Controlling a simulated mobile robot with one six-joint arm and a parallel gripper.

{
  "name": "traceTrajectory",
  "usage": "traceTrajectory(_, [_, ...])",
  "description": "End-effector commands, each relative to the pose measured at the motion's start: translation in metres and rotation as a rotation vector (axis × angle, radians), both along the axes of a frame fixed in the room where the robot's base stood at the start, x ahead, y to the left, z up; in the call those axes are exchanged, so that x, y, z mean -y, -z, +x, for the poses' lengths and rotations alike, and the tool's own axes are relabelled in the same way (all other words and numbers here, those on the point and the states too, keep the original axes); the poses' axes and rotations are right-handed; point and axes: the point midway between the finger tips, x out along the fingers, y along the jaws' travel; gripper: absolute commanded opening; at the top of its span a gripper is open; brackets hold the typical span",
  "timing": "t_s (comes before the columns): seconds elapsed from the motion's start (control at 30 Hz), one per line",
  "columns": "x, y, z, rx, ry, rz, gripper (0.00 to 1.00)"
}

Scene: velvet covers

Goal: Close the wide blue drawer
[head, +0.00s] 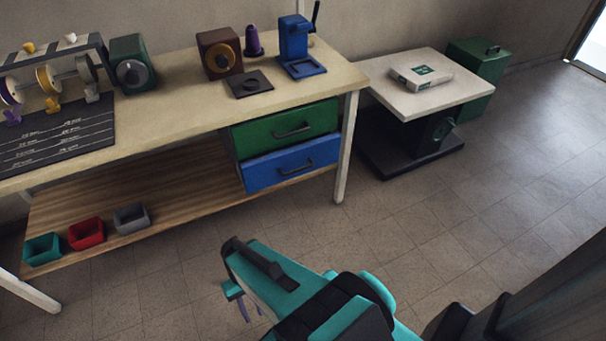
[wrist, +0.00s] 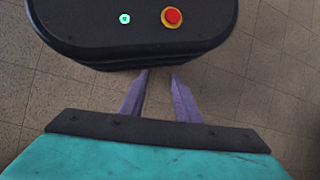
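The wide blue drawer (head: 270,172) is the lower of two drawers under the right end of the workbench, with a dark bar handle on its front. Its front seems to stand slightly forward of the green drawer (head: 265,135) above; how far it is out is hard to tell. My gripper (head: 249,313) is in the lower middle of the head view, well in front of the drawers and apart from them. In the wrist view its two purple fingers (wrist: 161,76) are spread with nothing between them. The blue drawer is not in the wrist view.
The workbench (head: 185,115) carries several devices on top. Teal, red and grey bins (head: 132,219) stand on its lower shelf (head: 150,185). A bench leg (head: 346,150) stands just right of the drawers. A low table (head: 450,98) is further right. The tiled floor before the drawers is clear.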

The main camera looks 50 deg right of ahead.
Motion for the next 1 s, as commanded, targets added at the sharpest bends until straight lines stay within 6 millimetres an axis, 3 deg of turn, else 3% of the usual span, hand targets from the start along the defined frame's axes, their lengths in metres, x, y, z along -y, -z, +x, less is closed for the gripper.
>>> traceTrajectory(0.1, [0.011,0.008,0.023,0.019,0.108,0.054,0.30])
traceTrajectory(0.47, [0.055,0.004,0.085,0.102,0.407,0.223,0.30])
traceTrajectory(0.77, [0.115,-0.012,0.130,0.205,0.627,0.362,0.30])
traceTrajectory(1.0, [0.177,-0.032,0.156,0.313,0.787,0.472,0.30])
